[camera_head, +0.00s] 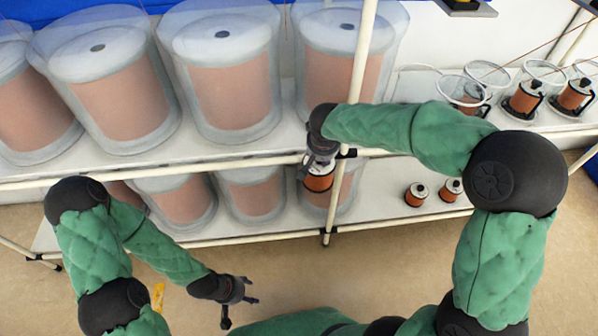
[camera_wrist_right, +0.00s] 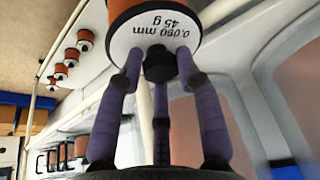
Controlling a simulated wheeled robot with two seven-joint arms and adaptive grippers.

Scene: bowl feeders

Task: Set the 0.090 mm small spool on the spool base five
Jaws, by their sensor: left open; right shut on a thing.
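My right gripper (camera_head: 318,160) is shut on the 0.090 mm small spool (camera_head: 318,182), a copper-coloured spool with a pale end plate. In the right wrist view the fingers close around the dark knob of the spool (camera_wrist_right: 165,38), whose label reads "0,090 mm 45 g". The gripper holds it in front of the shelf rack, near the vertical post. My left gripper (camera_head: 238,302) is open and empty, low over the floor. Spool bases with spools (camera_head: 524,100) stand at the right of the upper shelf; I cannot tell which is base five.
Large wrapped spools (camera_head: 230,90) fill the left of the upper shelf, with more below. A white post (camera_head: 361,60) rises beside my right gripper. Clear ring-shaped guards (camera_head: 488,74) stand around the bases.

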